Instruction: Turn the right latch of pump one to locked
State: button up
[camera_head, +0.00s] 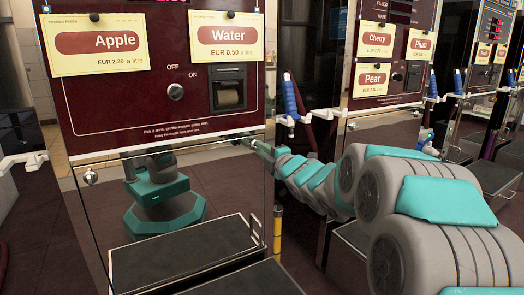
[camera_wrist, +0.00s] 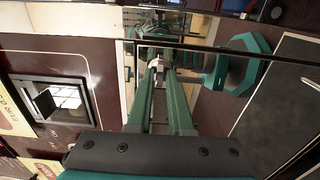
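Pump one is the dark red cabinet (camera_head: 150,107) with the Apple and Water labels. Its lower front is a glossy panel (camera_head: 95,225) that mirrors my body. A small silver latch (camera_head: 90,177) sits at the panel's upper left. My gripper (camera_head: 247,141) is at the panel's upper right corner and hides the right latch in the head view. In the wrist view my gripper's two green fingers (camera_wrist: 158,72) reach to the panel edge. A small pale metal piece (camera_wrist: 158,63), probably the right latch, shows between their tips. Whether they grip it is unclear, and its turn position cannot be read.
Above the panel are an OFF/ON knob (camera_head: 176,92) and a slot (camera_head: 228,90). A blue nozzle (camera_head: 291,97) hangs just right of my gripper. A black step (camera_head: 185,262) with a handle lies below. The Cherry, Plum and Pear pump (camera_head: 400,15) stands farther right.

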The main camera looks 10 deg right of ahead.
grip_shut()
jog(key=shift+m+p, duration=0.4)
jog(key=m+p, duration=1)
jog(key=m, duration=0.7)
jog(key=shift+f, duration=0.1)
dwell(0.6)
